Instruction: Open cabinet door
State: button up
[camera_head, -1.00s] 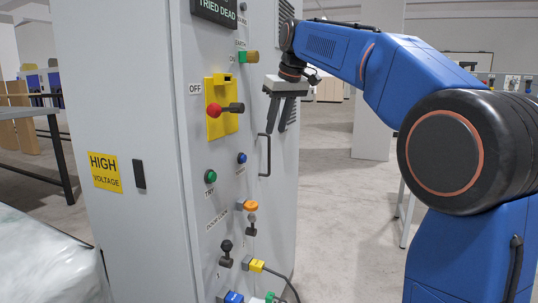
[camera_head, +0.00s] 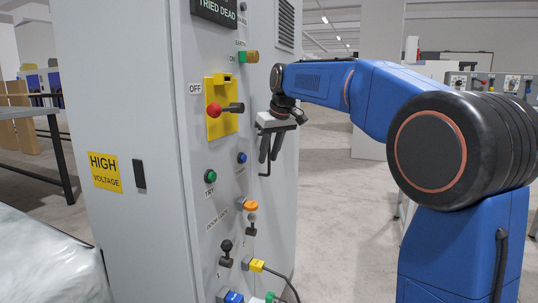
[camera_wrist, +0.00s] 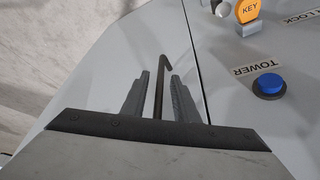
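The grey cabinet door (camera_head: 284,205) is the right-hand panel of the cabinet front and looks closed. Its thin dark bar handle (camera_head: 266,174) stands upright near the seam with the control panel. My gripper (camera_head: 270,158) points down at the handle, its fingers covering the handle's upper part. In the wrist view, my gripper (camera_wrist: 157,82) is open, with the handle (camera_wrist: 160,88) between its two fingers. Small gaps show on both sides of the bar. The door (camera_wrist: 110,70) lies left of the dark seam in that view.
The control panel beside the door carries a red-knobbed switch on a yellow plate (camera_head: 215,125), an orange key knob (camera_head: 250,205) and a blue button, which shows in the wrist view (camera_wrist: 269,84). Cables (camera_head: 283,274) hang low. The floor right of the cabinet (camera_head: 340,220) is clear.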

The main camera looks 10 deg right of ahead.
grip_shut()
dwell(1.4)
